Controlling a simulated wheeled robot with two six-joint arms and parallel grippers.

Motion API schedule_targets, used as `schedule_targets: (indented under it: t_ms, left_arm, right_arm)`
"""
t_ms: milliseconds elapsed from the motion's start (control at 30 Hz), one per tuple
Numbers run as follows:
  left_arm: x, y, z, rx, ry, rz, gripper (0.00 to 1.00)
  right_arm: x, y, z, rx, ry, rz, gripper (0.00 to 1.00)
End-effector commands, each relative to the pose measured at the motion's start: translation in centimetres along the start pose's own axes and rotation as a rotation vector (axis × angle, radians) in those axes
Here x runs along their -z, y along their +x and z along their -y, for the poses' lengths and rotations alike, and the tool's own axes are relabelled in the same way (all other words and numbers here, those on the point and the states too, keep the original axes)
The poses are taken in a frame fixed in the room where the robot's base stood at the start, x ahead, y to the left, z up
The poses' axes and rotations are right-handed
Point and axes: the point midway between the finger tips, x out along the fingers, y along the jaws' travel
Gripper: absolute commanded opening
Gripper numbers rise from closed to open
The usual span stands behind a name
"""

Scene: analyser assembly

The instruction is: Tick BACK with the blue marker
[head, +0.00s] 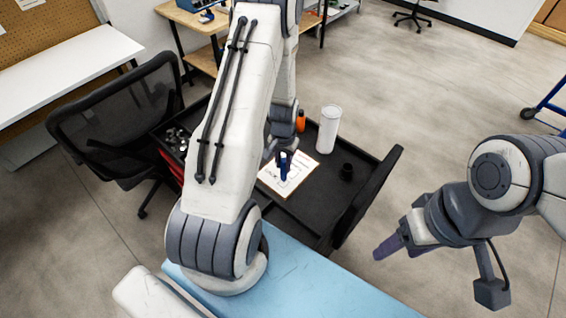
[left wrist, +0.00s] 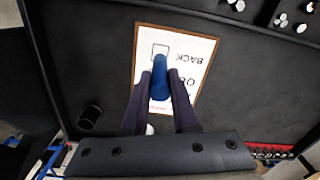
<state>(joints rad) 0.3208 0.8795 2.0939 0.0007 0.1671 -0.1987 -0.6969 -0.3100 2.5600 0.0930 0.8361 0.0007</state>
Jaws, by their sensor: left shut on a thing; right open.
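My left gripper (left wrist: 160,88) is shut on the blue marker (left wrist: 160,72), which points down at the paper. In the left wrist view the marker's far end is close to the empty-looking square box (left wrist: 160,49) beside the printed word BACK (left wrist: 190,59). I cannot tell whether the tip touches the paper. The paper sheet (left wrist: 205,47) lies on a brown-edged board in the black tray; the fingers and marker hide part of its other lines. In the head view the marker (head: 284,165) stands over the sheet (head: 270,179). My right gripper (head: 390,247) is open and empty, right of the tray.
The black tray (head: 320,205) also holds a white cylinder (head: 329,130), an orange-topped object (head: 300,121) and a small black cup (head: 346,172). Several small metal parts (head: 176,140) lie at its left. A black chair (head: 120,120) stands to the left, a blue surface (head: 310,285) in front.

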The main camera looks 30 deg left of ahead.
Motion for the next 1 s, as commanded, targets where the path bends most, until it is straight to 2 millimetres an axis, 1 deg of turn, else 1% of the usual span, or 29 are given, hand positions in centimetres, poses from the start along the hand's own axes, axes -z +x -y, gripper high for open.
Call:
schedule_targets:
  t_ms: [1000]
  left_arm:
    - [0.0, 1.1, 0.0, 0.0, 0.0, -0.001, 0.0]
  right_arm:
    - [-0.1, 0.8, -0.1, 0.0, 0.0, 0.0, 0.62]
